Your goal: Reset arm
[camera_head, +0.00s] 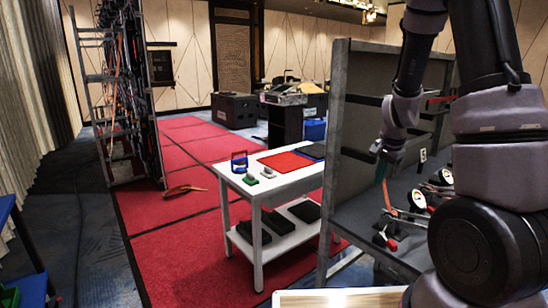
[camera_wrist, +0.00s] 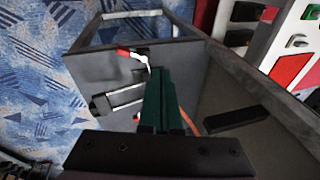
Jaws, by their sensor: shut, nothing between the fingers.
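My gripper (camera_head: 381,172) hangs from my arm at the right of the head view, in front of a grey metal panel rack. Its green fingers (camera_wrist: 165,105) point away from the wrist camera and are shut, with nothing between them. In the head view it is above a grey shelf (camera_head: 372,205) that carries round gauges (camera_head: 417,199) and a red-tipped part (camera_head: 385,241). In the wrist view a red-and-white part (camera_wrist: 132,55) lies just beyond the fingertips; I cannot tell whether they touch it.
The rack's upright side panel (camera_head: 352,115) stands close to my gripper's left. A white table (camera_head: 285,172) with red and blue mats and small items is left of it. A cable rack (camera_head: 122,95) stands at the far left. Red floor mats (camera_head: 165,225) lie between.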

